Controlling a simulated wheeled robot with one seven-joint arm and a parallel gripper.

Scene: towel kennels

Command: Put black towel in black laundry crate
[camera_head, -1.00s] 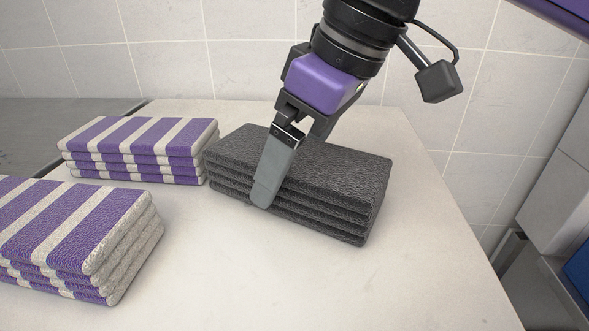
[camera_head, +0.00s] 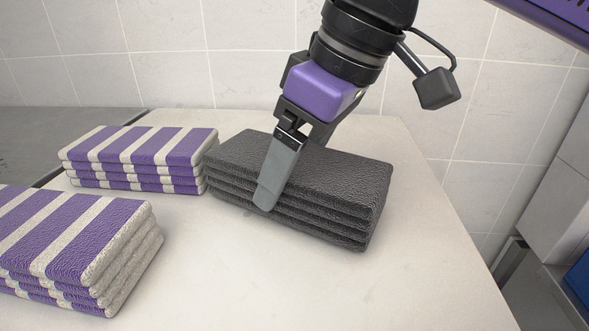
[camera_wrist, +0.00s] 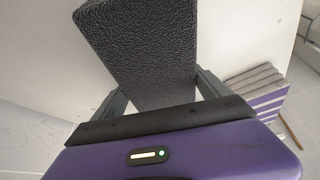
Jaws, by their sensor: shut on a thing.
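The black towel (camera_head: 335,185) is a folded, layered stack on the pale table, at the middle of the head view. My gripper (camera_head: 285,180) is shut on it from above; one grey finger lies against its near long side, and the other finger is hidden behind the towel. In the wrist view, the black towel (camera_wrist: 140,50) sits between the two fingers of my gripper (camera_wrist: 160,95). I cannot tell for sure whether its underside is clear of the table. The black laundry crate is not in view.
Two folded purple-and-white striped towels lie to the left, one farther back (camera_head: 140,158) and one nearer (camera_head: 75,250). The pale table (camera_head: 270,290) is clear in front of the black towel. A tiled wall (camera_head: 150,60) stands behind. A blue thing (camera_head: 580,278) shows at the right edge.

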